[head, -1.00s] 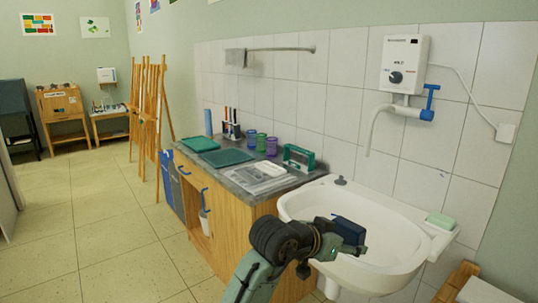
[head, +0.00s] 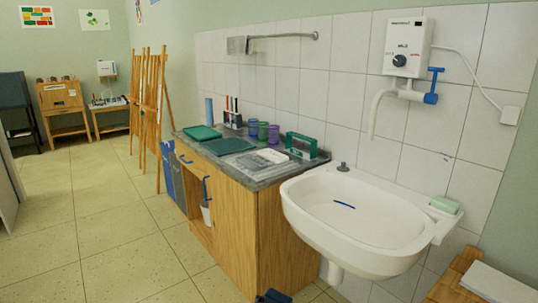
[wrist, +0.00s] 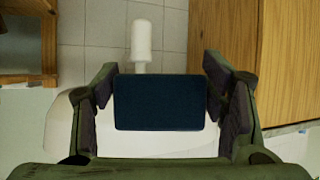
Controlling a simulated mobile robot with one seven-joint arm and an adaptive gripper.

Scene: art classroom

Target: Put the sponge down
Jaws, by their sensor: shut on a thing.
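The sponge, a dark blue block (wrist: 159,103), is between the two fingers of my gripper (wrist: 162,84) in the wrist view. My gripper is shut on it. In the head view only a small dark blue piece, apparently the sponge (head: 272,297), shows at the bottom edge, in front of the wooden cabinet. The rest of my gripper is out of that picture. In the wrist view the white sink (wrist: 62,140) lies behind and below the sponge, with its white drain pipe (wrist: 141,42) above it.
The white sink (head: 310,208) has a dark blue strip (head: 344,205) in its basin and a green block (head: 445,205) on its right ledge. The counter (head: 250,178) holds trays, cups and a green-framed item. A wooden stool (head: 447,281) stands lower right. The floor at left is clear.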

